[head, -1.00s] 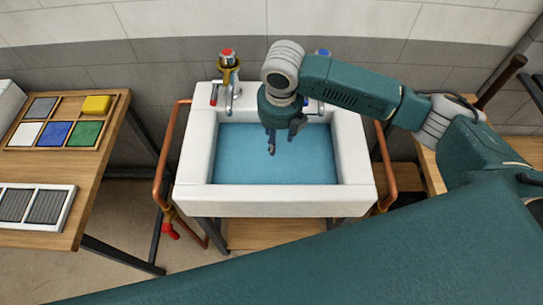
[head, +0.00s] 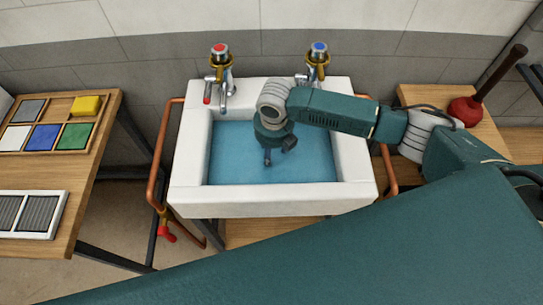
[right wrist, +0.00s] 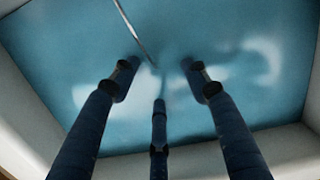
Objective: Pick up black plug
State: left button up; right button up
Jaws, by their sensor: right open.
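The white sink (head: 290,200) holds blue water (head: 233,160). My right gripper (head: 270,156) is over the middle of the basin, pointing down, low at the water. In the right wrist view its three dark fingers (right wrist: 160,78) are spread open with nothing between them that I can make out. I cannot make out the black plug in either view. My left gripper is not in view.
A red-topped tap (head: 220,75) and a blue-topped tap (head: 317,65) stand at the sink's back. Copper pipes (head: 158,160) flank it. A table (head: 75,205) with coloured tiles is at left. A plunger (head: 468,108) stands on a wooden surface at right.

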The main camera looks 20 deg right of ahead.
jog(key=shift+w+f, duration=0.15)
jog(key=shift+f, duration=0.75)
jog(key=shift+c, duration=0.5)
grip_shut()
jog(key=shift+r, duration=0.1)
